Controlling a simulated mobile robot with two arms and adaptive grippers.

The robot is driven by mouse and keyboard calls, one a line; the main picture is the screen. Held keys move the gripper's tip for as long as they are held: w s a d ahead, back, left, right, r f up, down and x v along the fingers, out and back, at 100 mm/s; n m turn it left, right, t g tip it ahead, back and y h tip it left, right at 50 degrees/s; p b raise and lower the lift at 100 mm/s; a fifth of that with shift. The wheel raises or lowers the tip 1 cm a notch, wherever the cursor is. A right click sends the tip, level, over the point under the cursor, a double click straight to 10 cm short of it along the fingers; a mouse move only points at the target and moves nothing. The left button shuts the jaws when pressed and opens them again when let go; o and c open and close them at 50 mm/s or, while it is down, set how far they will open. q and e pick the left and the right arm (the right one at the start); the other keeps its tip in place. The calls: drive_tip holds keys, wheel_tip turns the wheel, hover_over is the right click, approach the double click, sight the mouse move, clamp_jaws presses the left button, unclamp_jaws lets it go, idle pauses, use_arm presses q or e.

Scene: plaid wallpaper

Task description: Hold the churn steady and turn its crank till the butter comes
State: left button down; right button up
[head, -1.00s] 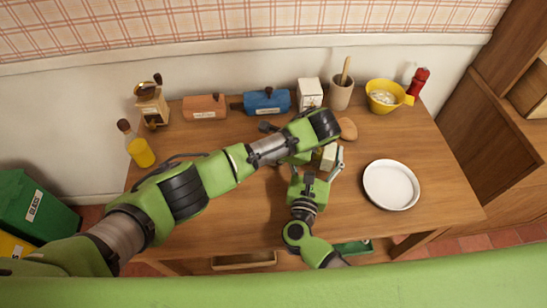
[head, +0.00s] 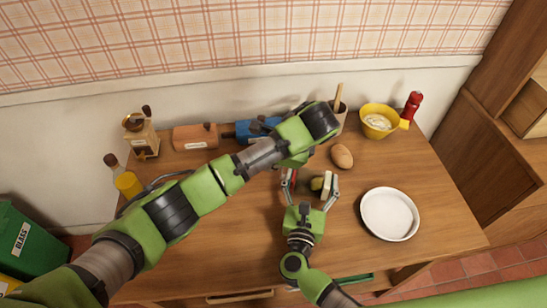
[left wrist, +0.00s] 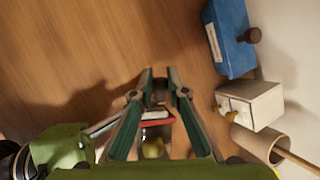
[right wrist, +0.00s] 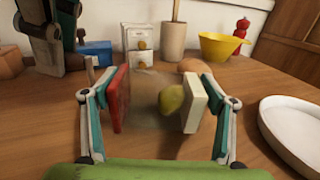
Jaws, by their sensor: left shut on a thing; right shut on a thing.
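The churn looks like a clear body (right wrist: 148,95) between a red end piece (right wrist: 119,97) and a cream end piece (right wrist: 195,101), with a yellow-green lump (right wrist: 171,99) showing between them. My right gripper (right wrist: 157,102) is shut on the churn, one finger at each end piece. In the head view the cream piece (head: 327,186) stands just ahead of my right gripper (head: 308,186). My left gripper (left wrist: 160,80) reaches in from the left above the churn, its fingertips close together on a small part, apparently the crank, which they mostly hide.
A white plate (head: 390,214) lies to the right and an egg (head: 342,156) behind the churn. A yellow bowl (head: 378,121), red bottle (head: 412,105), blue box (head: 243,130), orange box (head: 194,137), grinder (head: 141,136) and oil bottle (head: 126,180) line the back and left. The front table is clear.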

use_arm(q)
drive_tip(key=shift+s+d+f, duration=0.1)
drive_tip(key=shift+s, duration=0.4)
drive_tip(key=shift+s+d+f, duration=0.1)
drive_tip(key=shift+s, duration=0.35)
drive_tip(key=c, duration=2.4)
unclamp_jaws()
drive_tip(key=shift+s+f, duration=0.1)
drive_tip(key=shift+s, duration=0.25)
drive_tip(key=o, duration=0.5)
drive_tip(key=shift+w+a, duration=0.1)
drive_tip(key=shift+w, duration=0.15)
drive_tip(key=shift+a, duration=0.1)
drive_tip(key=v, duration=1.2)
